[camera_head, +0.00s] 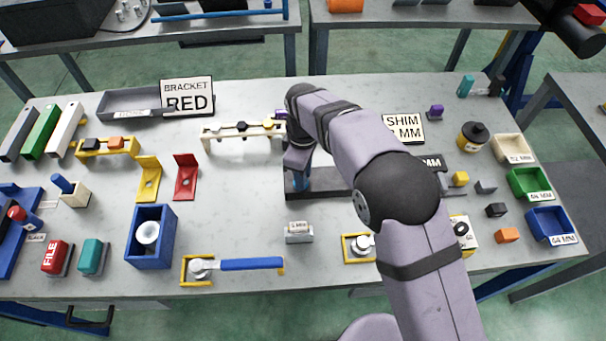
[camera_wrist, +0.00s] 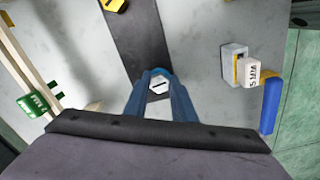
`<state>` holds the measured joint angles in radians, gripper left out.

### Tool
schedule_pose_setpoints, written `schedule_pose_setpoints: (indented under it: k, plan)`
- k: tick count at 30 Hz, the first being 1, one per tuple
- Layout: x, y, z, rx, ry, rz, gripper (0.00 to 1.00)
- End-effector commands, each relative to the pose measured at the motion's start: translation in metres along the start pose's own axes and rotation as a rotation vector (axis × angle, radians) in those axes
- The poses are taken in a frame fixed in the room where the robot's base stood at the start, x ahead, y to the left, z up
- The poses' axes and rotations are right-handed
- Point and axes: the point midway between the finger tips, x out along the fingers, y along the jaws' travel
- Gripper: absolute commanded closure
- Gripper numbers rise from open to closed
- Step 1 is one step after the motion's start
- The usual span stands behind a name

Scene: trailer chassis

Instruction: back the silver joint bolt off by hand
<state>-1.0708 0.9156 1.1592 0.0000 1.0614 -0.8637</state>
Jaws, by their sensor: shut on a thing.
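The silver joint bolt (camera_wrist: 158,84) has a hex head with a dark slot, seen in the wrist view between my blue fingertips. My gripper (camera_wrist: 158,88) is shut on it, with one finger on each side of the head. The bolt sits at the dark chassis bar (camera_wrist: 136,40), which runs up the wrist view; its lower part is hidden by my fingers. In the head view the bar (camera_head: 330,180) lies flat mid-table, partly behind my arm. My gripper (camera_head: 299,184) points down at its left end, and the bolt is hidden there.
A yellow hex bolt (camera_wrist: 113,5) sits farther along the bar. A small grey labelled block (camera_head: 299,234) and a blue-handled wrench (camera_head: 250,264) in a yellow holder stand nearer the front edge. A cream rack (camera_head: 222,134) stands behind my gripper. Clear tabletop lies left of the bar.

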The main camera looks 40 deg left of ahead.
Motion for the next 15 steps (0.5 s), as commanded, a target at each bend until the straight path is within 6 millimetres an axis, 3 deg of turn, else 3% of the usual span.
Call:
schedule_pose_setpoints:
  k: [1, 15]
  plan:
    - [0.0069, -0.0031, 0.0027, -0.044, -0.009, -0.012, 0.99]
    - [0.0072, -0.0013, 0.0025, -0.48, -0.008, -0.017, 0.99]
